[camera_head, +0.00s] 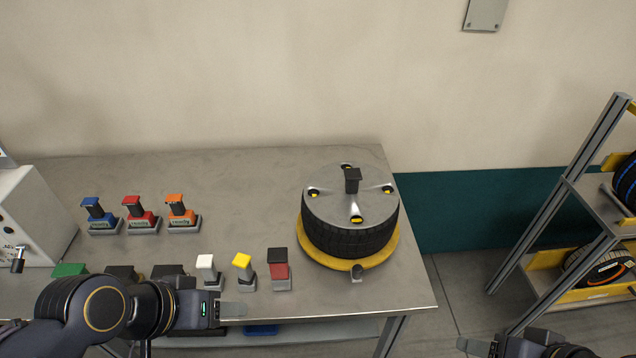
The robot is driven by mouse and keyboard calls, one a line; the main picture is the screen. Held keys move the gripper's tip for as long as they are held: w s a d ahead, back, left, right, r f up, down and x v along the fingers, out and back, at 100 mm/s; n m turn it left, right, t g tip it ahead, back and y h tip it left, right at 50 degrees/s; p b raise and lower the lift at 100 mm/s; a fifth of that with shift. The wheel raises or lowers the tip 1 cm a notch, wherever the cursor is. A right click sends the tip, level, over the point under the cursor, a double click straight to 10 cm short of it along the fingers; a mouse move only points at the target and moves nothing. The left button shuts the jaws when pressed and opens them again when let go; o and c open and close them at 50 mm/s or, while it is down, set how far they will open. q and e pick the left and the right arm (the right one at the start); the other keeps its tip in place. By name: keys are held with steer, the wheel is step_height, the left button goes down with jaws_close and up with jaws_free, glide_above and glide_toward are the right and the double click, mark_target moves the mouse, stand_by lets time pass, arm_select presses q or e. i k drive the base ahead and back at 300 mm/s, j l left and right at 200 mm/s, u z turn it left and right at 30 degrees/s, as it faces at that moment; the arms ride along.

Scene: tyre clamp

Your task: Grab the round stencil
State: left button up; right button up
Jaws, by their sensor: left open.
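The round stencil (375,205) is a grey metal disc with a black upright handle (352,179) and several holes showing yellow. It lies flat on top of a black tyre (345,240), which rests on a yellow round base (318,254) at the table's right end. My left gripper (238,310) is open and empty at the table's front edge, left of and nearer than the tyre, apart from the stencil. My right gripper (468,346) is at the bottom edge, right of the table; its jaws are too unclear to tell.
Blue, red and orange stamps (142,215) stand on the metal table (250,190) at the left. White, yellow and red-black handled pieces (243,270) stand between my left gripper and the tyre. A white box (35,215) stands far left. A tyre rack (560,215) is at right.

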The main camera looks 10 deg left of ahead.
mark_target(347, 193)
steer(key=l+z, duration=0.15)
steer(key=z, duration=1)
steer(key=i+l+z, duration=0.25)
steer(key=l, duration=0.3)
steer(key=i+l+z, duration=0.25)
steer(key=i+l, duration=0.2)
steer(key=i+u, duration=0.35)
steer(key=u, duration=0.15)
steer(key=i+l+u, duration=0.25)
steer(key=u, duration=0.25)
steer(key=i+u, duration=0.15)
steer(key=u, duration=0.35)
steer(key=i+u, duration=0.1)
steer(key=u, duration=0.35)
steer(key=i+l+u, duration=0.1)
steer(key=u, duration=0.4)
steer(key=i+l+u, duration=0.1)
steer(key=u, duration=0.4)
steer(key=i+l+u, duration=0.1)
steer(key=u, duration=0.35)
steer(key=i+l+u, duration=0.15)
steer(key=u, duration=0.3)
steer(key=l+u, duration=0.3)
steer(key=u, duration=0.15)
steer(key=i+l+u, duration=0.1)
steer(key=l+u, duration=0.2)
steer(key=u, duration=0.15)
steer(key=l+u, duration=0.3)
steer(key=u, duration=0.15)
